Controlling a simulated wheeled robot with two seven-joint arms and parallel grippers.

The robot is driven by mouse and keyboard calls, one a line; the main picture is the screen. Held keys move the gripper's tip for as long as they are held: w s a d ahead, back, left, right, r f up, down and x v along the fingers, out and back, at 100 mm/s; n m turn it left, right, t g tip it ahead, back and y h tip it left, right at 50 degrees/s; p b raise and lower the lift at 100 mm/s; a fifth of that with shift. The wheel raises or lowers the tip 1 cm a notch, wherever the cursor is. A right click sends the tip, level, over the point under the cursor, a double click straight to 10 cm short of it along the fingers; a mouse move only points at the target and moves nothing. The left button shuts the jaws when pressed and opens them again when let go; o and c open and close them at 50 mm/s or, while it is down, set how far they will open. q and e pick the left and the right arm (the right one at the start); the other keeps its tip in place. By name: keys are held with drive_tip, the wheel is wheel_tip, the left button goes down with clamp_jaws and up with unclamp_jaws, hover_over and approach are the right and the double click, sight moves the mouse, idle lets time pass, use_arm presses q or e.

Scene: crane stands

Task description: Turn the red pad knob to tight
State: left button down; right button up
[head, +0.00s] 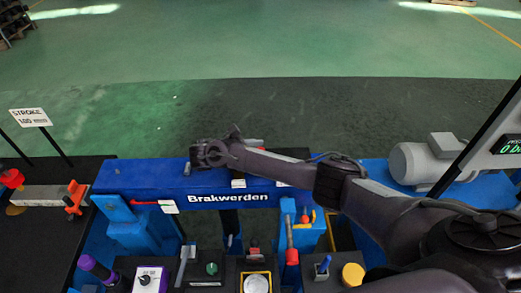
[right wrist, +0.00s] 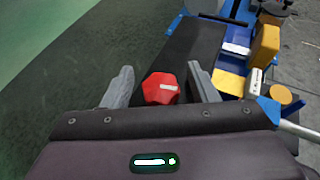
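The red knob (right wrist: 161,88) shows in the right wrist view, with a white bar running from near its middle toward the right. My right gripper (right wrist: 163,84) is open, with one grey finger on each side of the knob. A gap shows between the knob and each finger, wider on the left. In the head view my right gripper (head: 202,155) is over the blue beam marked "Brakwerden" (head: 165,186). I cannot make out the knob for sure there. My left gripper is not in view.
A grey motor (head: 424,162) stands on the right of the blue frame. A red-handled lever (head: 291,245), a green knob (head: 211,268) and a purple knob (head: 87,262) stand in front. A "STROKE" sign (head: 30,117) is at the left. The floor behind is clear.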

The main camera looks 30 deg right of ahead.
drive_tip(key=shift+a+r+p, duration=0.3)
drive_tip(key=shift+a+p, duration=0.05)
drive_tip(key=shift+a, duration=0.1)
drive_tip(key=p+v, duration=0.3)
drive_tip(key=v, duration=0.3)
drive_tip(key=shift+a+r+p, duration=0.1)
drive_tip(key=shift+a+p, duration=0.1)
drive_tip(key=shift+p, duration=0.2)
drive_tip(key=shift+a, duration=0.25)
drive_tip(key=shift+s, duration=0.1)
